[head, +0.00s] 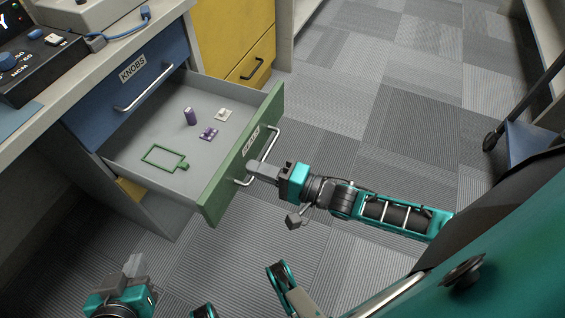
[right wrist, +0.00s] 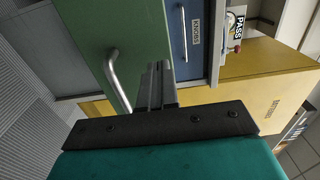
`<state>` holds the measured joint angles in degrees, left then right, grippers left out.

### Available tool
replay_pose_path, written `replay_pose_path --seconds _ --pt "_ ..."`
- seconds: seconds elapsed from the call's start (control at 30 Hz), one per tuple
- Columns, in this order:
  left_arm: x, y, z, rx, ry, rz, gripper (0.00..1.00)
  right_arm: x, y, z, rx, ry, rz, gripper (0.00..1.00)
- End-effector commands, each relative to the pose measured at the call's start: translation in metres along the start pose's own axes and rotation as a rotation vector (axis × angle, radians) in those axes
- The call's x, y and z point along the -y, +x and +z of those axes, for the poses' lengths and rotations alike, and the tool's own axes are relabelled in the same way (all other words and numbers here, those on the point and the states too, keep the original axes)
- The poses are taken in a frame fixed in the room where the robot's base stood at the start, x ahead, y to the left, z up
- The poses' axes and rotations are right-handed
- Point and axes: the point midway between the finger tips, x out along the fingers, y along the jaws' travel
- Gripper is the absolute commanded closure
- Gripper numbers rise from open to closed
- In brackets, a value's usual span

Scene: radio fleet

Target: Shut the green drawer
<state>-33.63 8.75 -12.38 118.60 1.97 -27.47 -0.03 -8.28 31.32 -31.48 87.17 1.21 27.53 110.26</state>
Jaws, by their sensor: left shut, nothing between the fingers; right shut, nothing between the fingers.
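The green drawer (head: 220,190) stands pulled out of the cabinet below the blue drawer. Its green front carries a pale label and a silver bar handle (head: 275,147). My right gripper (head: 254,169) is shut and empty, its tips at the drawer front beside the handle. In the right wrist view the shut fingers (right wrist: 158,85) point at the green front (right wrist: 130,30), to the right of the handle (right wrist: 113,80); whether they touch it I cannot tell. My left gripper (head: 133,268) is shut and empty, low at the bottom left, away from the drawer.
Inside the drawer lie a purple cylinder (head: 190,116), a purple piece (head: 209,134), a white piece (head: 223,115) and a green outlined shape. A shut blue drawer (head: 130,85) marked KNOBS is above. A yellow cabinet (head: 235,35) stands beside it.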

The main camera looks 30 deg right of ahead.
Motion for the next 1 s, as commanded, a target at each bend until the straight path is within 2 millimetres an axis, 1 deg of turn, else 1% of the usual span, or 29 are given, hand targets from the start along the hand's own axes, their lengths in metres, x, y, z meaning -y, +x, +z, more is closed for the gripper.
replay_pose_path --seconds 0.03,0.1,0.2,0.77,0.87,1.0 --pt "-0.001 0.002 0.004 0.004 -0.003 0.001 1.00 -0.002 0.008 0.000 0.000 0.000 -0.002 1.00" --pt "-0.002 0.003 0.006 0.006 -0.006 0.002 1.00 -0.002 0.016 0.000 0.000 -0.001 -0.001 1.00" --pt "-0.003 0.003 0.005 0.007 -0.011 0.003 1.00 -0.001 0.024 0.000 0.000 0.001 0.000 1.00" --pt "-0.004 0.002 0.003 0.004 -0.009 0.006 1.00 0.000 0.030 0.000 0.000 0.000 0.000 1.00" --pt "-0.003 0.002 0.004 0.005 -0.007 0.007 1.00 0.000 0.038 0.000 0.000 0.000 -0.002 1.00" --pt "-0.003 0.003 0.005 0.005 -0.006 0.008 1.00 0.000 0.055 0.000 0.000 -0.001 -0.002 1.00"
